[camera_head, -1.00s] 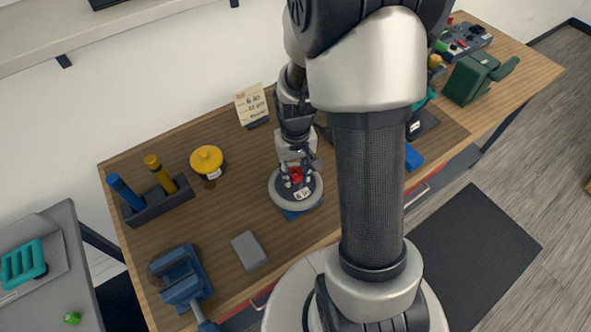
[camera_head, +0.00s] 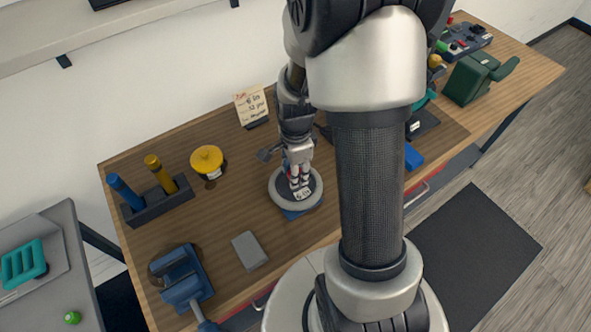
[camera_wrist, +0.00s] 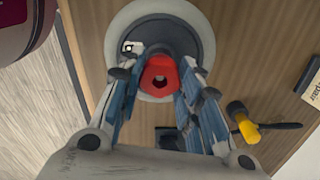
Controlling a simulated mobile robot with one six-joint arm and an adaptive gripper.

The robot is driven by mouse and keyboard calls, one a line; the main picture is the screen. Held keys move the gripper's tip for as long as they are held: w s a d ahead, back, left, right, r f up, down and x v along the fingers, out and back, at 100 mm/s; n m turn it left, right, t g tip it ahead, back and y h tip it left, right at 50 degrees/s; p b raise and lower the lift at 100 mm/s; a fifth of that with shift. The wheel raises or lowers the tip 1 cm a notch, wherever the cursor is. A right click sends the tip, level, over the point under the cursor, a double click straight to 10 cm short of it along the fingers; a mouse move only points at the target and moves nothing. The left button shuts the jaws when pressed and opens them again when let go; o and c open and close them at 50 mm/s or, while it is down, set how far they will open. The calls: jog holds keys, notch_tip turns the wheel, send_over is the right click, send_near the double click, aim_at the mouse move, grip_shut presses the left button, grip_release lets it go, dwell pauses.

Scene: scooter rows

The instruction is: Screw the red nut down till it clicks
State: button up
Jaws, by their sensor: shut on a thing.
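The red nut (camera_wrist: 160,76) sits over the middle of a round base with a pale rim (camera_wrist: 121,24) and a dark centre, in the wrist view. My gripper (camera_wrist: 158,80) comes down over the base and is shut on the red nut, one finger on each side of it. In the head view my gripper (camera_head: 299,184) hides nearly all of the nut. The thread under the nut is hidden.
On the wooden bench stand a yellow-topped pot (camera_head: 207,158), a holder with blue and yellow handles (camera_head: 160,207), a blue vise (camera_head: 181,278), a grey block (camera_head: 250,250) and a note card (camera_head: 251,105). A green machine (camera_head: 472,78) stands at the far right.

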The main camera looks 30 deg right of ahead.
jog(key=shift+m, duration=0.3)
jog(key=o, duration=1.1)
notch_tip(320, 180, up, 12)
